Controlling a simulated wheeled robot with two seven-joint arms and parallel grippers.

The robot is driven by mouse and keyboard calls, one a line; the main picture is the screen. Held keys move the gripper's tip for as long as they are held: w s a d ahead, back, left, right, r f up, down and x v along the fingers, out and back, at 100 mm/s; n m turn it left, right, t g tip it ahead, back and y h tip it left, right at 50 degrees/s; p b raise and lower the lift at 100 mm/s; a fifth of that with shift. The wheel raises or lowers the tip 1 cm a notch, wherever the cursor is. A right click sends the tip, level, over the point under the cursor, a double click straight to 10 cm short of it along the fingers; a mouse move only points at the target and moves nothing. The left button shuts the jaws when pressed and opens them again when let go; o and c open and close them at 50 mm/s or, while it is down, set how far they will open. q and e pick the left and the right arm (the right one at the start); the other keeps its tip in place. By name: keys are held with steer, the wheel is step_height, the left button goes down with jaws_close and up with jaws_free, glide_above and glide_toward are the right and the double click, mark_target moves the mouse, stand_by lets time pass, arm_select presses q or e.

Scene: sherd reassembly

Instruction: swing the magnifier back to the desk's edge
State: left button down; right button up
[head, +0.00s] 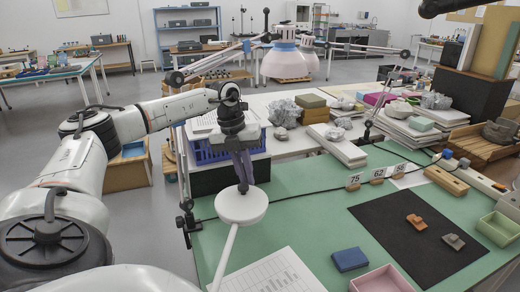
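The magnifier (241,206) has a white round head with a small dark knob standing on top. Its thin white arm runs from the head down to the bottom edge of the head view. The head hangs over the left part of the green desk (310,218), close to its left edge. My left gripper (243,181) points down directly over the knob, its fingertips at or just above it. The fingers look close together, but I cannot tell whether they grip the knob. My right gripper is not in view.
A black mat (395,262) holds brown and grey sherds. A blue block (350,259), a pink tray (382,281) and a printed sheet (268,274) lie near the front. A dark clamp (187,222) sits on the left edge. Numbered cards (377,173) and a cable stand behind.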

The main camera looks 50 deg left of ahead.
arm_select(q)
steer(key=shift+s+a, duration=0.35)
steer(key=shift+a, duration=0.05)
steer(key=c, duration=1.9)
jaws_free()
steer(key=shift+o, duration=0.2)
steer(key=shift+r, duration=0.1)
step_height(320, 180, up, 10)
steer(key=s+a, duration=0.1)
steer(key=shift+s+a+p, duration=0.2)
steer(key=shift+s+p, duration=0.05)
steer(key=shift+p, duration=0.05)
